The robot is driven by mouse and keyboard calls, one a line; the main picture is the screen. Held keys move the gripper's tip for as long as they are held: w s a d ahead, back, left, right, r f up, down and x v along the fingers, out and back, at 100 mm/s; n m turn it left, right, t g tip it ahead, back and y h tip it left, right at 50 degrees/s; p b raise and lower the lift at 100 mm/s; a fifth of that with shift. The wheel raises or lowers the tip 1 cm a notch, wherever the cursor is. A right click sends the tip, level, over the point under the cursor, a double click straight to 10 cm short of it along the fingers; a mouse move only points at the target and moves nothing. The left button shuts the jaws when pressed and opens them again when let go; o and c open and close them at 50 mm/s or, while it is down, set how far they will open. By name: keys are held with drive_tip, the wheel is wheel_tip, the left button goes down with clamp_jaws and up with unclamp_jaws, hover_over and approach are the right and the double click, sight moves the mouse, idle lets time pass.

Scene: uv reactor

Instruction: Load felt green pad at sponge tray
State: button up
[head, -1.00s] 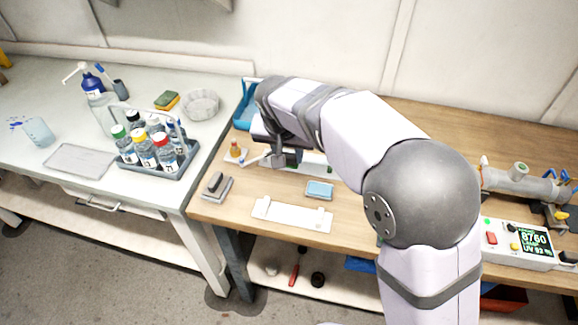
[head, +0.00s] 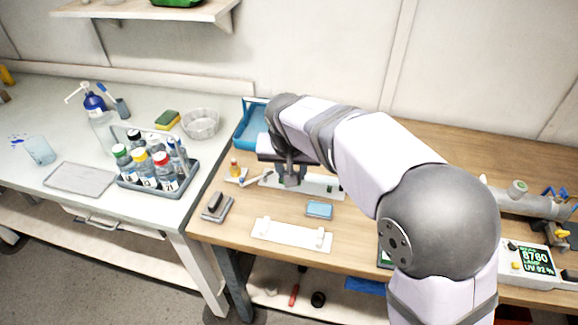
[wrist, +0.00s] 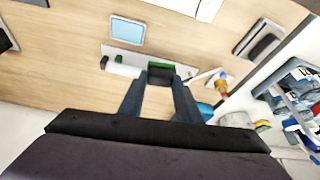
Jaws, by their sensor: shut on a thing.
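My gripper (wrist: 161,74) is shut on a dark block with green edging, which looks like the felt green pad (wrist: 160,66). The pad sits between the fingertips, over the back white plate (wrist: 135,58); I cannot tell if they touch. In the head view my gripper (head: 289,181) is over that plate, and the pad cannot be made out. A light blue sponge lies in a small shallow tray (head: 319,216), in front and to the right of the gripper. The tray also shows in the wrist view (wrist: 112,38).
A white plate with two pegs (head: 290,236) lies at the bench front. A grey stand with a black block (head: 217,208) and a small orange-topped bottle (head: 235,168) are at left. A blue bin (head: 252,127) stands behind.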

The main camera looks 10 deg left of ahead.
drive_tip(key=d+n+g+y+p, duration=0.2)
drive_tip(key=d+n+p, duration=0.2)
drive_tip(key=n, duration=0.4)
drive_tip(key=d+f+n+g+y+p, duration=0.1)
drive_tip(key=d+n+p, duration=0.3)
drive_tip(key=n, duration=0.5)
drive_tip(key=shift+d+g+y+p, duration=0.25)
drive_tip(key=shift+g+y+p, duration=0.2)
drive_tip(key=shift+g, duration=0.35)
drive_tip(key=shift+w+f, duration=0.1)
drive_tip(key=shift+f, duration=0.15)
drive_tip(key=shift+f+b, duration=1.25)
drive_tip(key=shift+f, duration=1.6)
drive_tip(key=shift+f+b, duration=0.5)
drive_tip(key=shift+b, duration=0.05)
drive_tip(key=shift+f+b, duration=0.15)
drive_tip(key=shift+b, duration=0.25)
idle(0.5)
wheel_tip(320, 180, up, 7)
drive_tip(key=p, duration=0.3)
drive_tip(key=shift+p, duration=0.3)
idle(0.4)
